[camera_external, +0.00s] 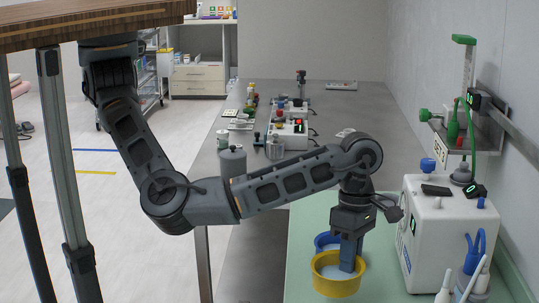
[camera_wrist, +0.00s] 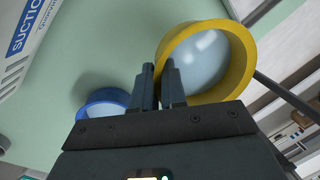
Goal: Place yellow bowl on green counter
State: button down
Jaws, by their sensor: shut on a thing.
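The yellow bowl (camera_external: 335,287) is upright, over the green counter (camera_external: 302,222) in the external view; whether it touches the counter or hangs just above it, I cannot tell. My gripper (camera_external: 348,266) points down and is shut on the bowl's wall. In the wrist view the yellow bowl (camera_wrist: 246,62) fills the upper right, its rim between the two fingertips of my gripper (camera_wrist: 159,78). The green counter (camera_wrist: 60,70) shows to the left of it.
A blue bowl (camera_external: 323,240) sits close behind the yellow one, partly hidden; it also shows in the wrist view (camera_wrist: 98,97). A white suction machine (camera_external: 432,240) stands to the right. A grey counter (camera_external: 360,110) with bottles and devices lies behind.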

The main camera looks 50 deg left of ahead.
jog(key=shift+w+a+f, duration=0.15)
jog(key=shift+w+f, duration=0.5)
jog(key=shift+w, duration=0.25)
jog(key=shift+f, duration=1.9)
jog(key=shift+f, duration=0.1)
jog(key=c, duration=1.2)
grip_release()
jog(key=r, duration=0.4)
jog(key=w+r, duration=0.1)
jog(key=r, duration=0.3)
jog(key=a+r+p, duration=0.1)
jog(key=r, duration=0.3)
jog(key=shift+w, duration=0.35)
